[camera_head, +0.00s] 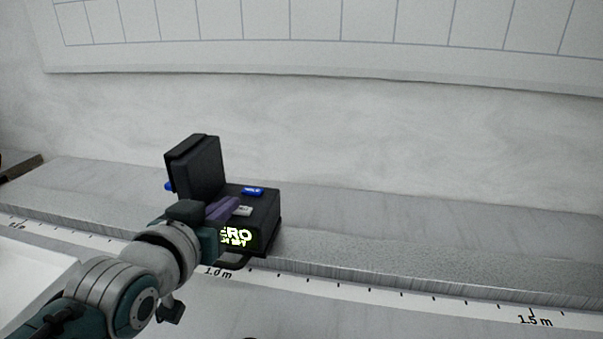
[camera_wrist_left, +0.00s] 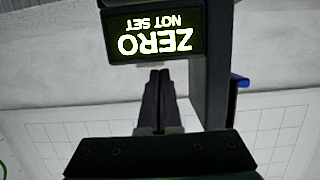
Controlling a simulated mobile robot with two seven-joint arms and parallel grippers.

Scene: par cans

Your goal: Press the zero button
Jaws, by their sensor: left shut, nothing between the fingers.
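A black box device (camera_head: 262,215) sits on the grey ledge. Its lit front display (camera_head: 236,237) is partly covered by my left arm; the wrist view shows the display (camera_wrist_left: 155,32) upside down, reading "ZERO NOT SET". On top are a blue button (camera_head: 252,191) and a pale button (camera_head: 243,211), their labels too small to read. A black raised panel (camera_head: 196,166) stands at its left. My left gripper (camera_head: 236,203) is shut and empty, its fingers over the top, close beside the pale button; contact cannot be told. Its fingers also show in the wrist view (camera_wrist_left: 160,74). My right gripper is not in view.
A ruler strip (camera_head: 400,298) with metre marks runs along the ledge front. The ledge (camera_head: 430,232) right of the box is clear. A pale wall with a gridded board (camera_head: 340,40) stands behind. A white tray-like thing (camera_head: 30,275) is at the left.

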